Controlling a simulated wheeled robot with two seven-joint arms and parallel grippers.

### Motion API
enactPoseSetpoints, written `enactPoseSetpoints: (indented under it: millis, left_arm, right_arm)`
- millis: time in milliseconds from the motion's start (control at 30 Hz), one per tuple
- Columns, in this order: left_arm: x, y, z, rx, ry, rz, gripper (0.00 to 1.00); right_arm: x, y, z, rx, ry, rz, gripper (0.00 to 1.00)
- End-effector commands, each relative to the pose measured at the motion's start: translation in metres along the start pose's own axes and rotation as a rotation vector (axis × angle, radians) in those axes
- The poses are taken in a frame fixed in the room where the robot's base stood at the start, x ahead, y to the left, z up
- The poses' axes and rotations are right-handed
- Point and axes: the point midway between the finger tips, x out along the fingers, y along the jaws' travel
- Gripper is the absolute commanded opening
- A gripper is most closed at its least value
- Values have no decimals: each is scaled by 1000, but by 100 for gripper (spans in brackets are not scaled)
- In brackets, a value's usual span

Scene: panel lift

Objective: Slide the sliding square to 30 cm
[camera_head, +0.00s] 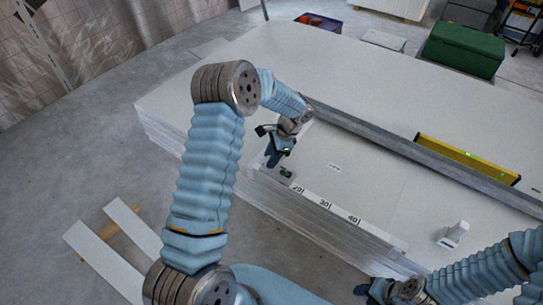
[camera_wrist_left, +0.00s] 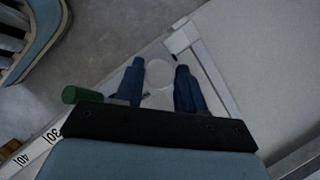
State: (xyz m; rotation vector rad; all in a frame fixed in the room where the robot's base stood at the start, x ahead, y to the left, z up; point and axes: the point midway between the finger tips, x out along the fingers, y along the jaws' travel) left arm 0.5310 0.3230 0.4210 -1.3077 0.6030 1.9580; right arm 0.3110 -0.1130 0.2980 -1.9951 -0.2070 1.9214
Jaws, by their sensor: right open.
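The sliding square lies along the panel's near edge, with a white scale strip (camera_head: 337,207) marked 20, 30 and 40. Its marks 30 and 40 show in the left wrist view (camera_wrist_left: 40,146). A white crosspiece (camera_wrist_left: 211,70) runs across the panel at its end. My left gripper (camera_head: 272,147) is low over that end, short of the 20 mark. Its two blue fingers (camera_wrist_left: 159,85) flank a pale round knob (camera_wrist_left: 158,72); whether they grip it is unclear. A dark green cylinder (camera_wrist_left: 82,95) is beside them. My right gripper (camera_head: 368,291) is open at the lower edge, beside the panel.
The stack of pale panels (camera_head: 230,80) fills the middle. A grey metal bar (camera_head: 400,145) and a yellow level (camera_head: 467,160) lie on it. A white handled block (camera_head: 453,234) stands at the right. A green box (camera_head: 463,49) stands behind. White strips (camera_head: 110,255) lie on the floor.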

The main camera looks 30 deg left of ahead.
Motion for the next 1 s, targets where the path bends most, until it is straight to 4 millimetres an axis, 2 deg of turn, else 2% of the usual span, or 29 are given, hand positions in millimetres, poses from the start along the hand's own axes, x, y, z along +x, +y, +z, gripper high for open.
enactPoseSetpoints:
  millis: [33,233,500,667,867,1000]
  left_arm:
    - [0,0,0,0,0,0,31]
    - [0,0,0,0,0,0,0]
    - [-1,2,-2,0,1,0,0]
    - [-5,13,-13,2,1,-1,0]
    - [-18,48,-45,6,2,-2,0]
    - [-30,80,-74,7,2,-2,0]
  right_arm:
    - [0,0,0,0,0,0,43]
    - [0,0,0,0,0,0,43]
    - [0,0,0,0,0,0,43]
    - [2,1,0,0,1,1,43]
    - [5,4,-1,2,2,2,43]
    - [8,6,-1,4,4,4,43]
